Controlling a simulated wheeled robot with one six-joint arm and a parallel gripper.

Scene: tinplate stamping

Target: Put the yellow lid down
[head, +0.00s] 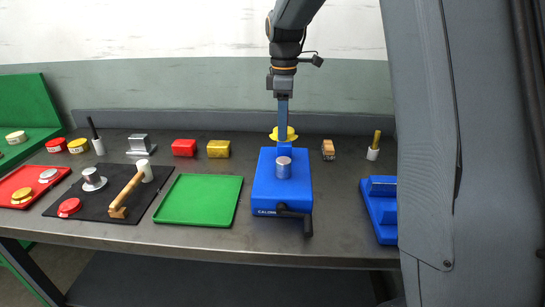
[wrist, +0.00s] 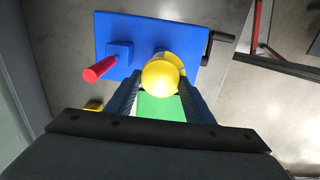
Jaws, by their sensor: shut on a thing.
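The yellow lid (head: 275,134) shows in the head view behind the blue press (head: 262,190), partly hidden by a blue upright in front of it. In the wrist view the domed yellow lid (wrist: 160,75) sits between the two fingers of my gripper (wrist: 160,85), which is shut on it. In that view the lid overlaps part of the blue press (wrist: 140,28). I cannot tell whether the lid touches anything beneath it. A silver cylinder (head: 284,168) stands on the press.
A green tray (head: 200,200) lies empty left of the press. A black mat (head: 95,205) with tools and a red tray (head: 20,180) lie farther left. Red (head: 184,147) and yellow (head: 218,149) blocks stand behind.

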